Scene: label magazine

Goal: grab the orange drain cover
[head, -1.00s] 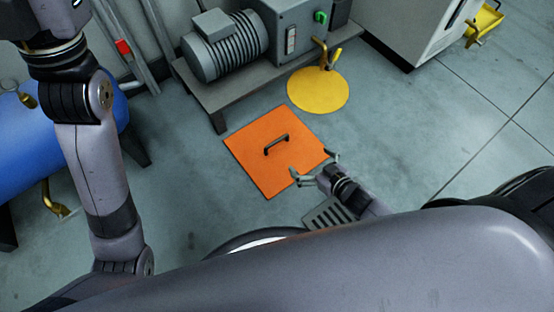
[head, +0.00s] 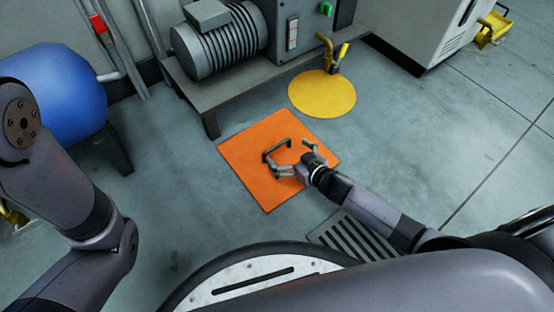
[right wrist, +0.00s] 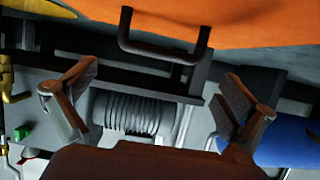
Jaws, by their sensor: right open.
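The orange drain cover (head: 250,160) is a flat square plate on the grey floor with a dark bar handle (head: 272,152) near its middle. In the right wrist view the orange plate (right wrist: 240,30) fills the top, and the handle (right wrist: 165,50) hangs down from it, beyond and between the fingertips. My right gripper (head: 293,157) is open and empty over the cover, close to the handle, and partly hides the plate. Its two spread fingers also show in the right wrist view (right wrist: 160,85). My left arm shows at the left, but its gripper is out of view.
A yellow round cover (head: 322,95) with a valve lies behind the orange one. A grey motor (head: 220,45) sits on a low platform at the back. A blue tank (head: 60,90) stands at the left. A floor grate (head: 350,237) lies in front. Floor to the right is clear.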

